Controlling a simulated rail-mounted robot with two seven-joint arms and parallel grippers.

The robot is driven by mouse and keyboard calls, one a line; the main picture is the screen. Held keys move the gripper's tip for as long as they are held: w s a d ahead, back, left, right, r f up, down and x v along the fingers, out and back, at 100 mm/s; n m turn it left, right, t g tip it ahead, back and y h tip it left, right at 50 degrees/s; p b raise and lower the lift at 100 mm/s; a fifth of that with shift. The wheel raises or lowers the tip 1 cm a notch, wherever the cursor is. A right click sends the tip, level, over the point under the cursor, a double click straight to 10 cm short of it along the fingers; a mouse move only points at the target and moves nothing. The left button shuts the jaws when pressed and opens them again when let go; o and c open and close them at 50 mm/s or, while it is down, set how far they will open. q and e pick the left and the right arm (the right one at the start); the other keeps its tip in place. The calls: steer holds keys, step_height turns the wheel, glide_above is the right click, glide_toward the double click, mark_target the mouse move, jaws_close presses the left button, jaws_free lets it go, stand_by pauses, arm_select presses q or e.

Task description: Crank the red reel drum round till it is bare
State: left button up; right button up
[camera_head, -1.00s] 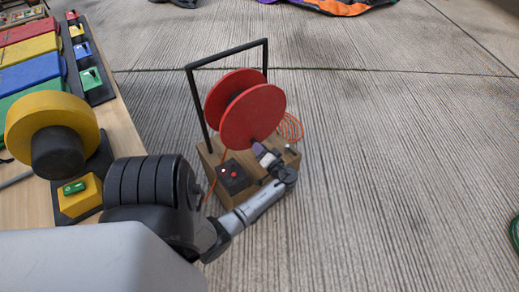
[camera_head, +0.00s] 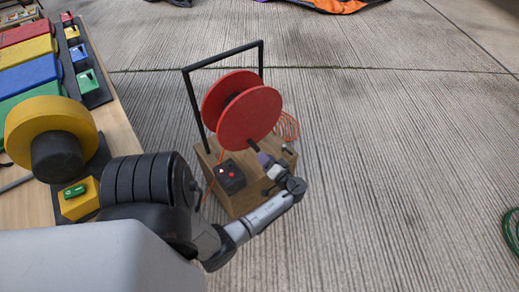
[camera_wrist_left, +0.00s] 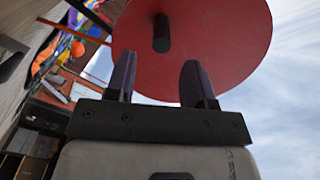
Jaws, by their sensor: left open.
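The red reel drum (camera_head: 249,116) has two red discs around a dark core and hangs in a black frame (camera_head: 190,98) on a wooden box (camera_head: 240,200). A short black crank peg (camera_head: 253,146) sticks out of the near disc, low down; it also shows in the left wrist view (camera_wrist_left: 161,33). My left gripper (camera_head: 265,160) is just below the peg, apart from it. In the left wrist view its two dark fingers (camera_wrist_left: 157,70) are spread and empty, with the peg beyond their tips. How much cord is on the core is hard to tell. My right gripper is out of view.
Loose orange cord (camera_head: 288,127) is coiled behind the box, and a strand runs down its left side. A black control box (camera_head: 230,177) with a red button sits on the wooden box. A table (camera_head: 120,125) with coloured blocks stands left.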

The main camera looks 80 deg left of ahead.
arm_select(q)
steer(key=p+v, duration=0.1)
steer(key=v, duration=0.7)
steer(key=shift+p, duration=0.3)
stand_by(0.3)
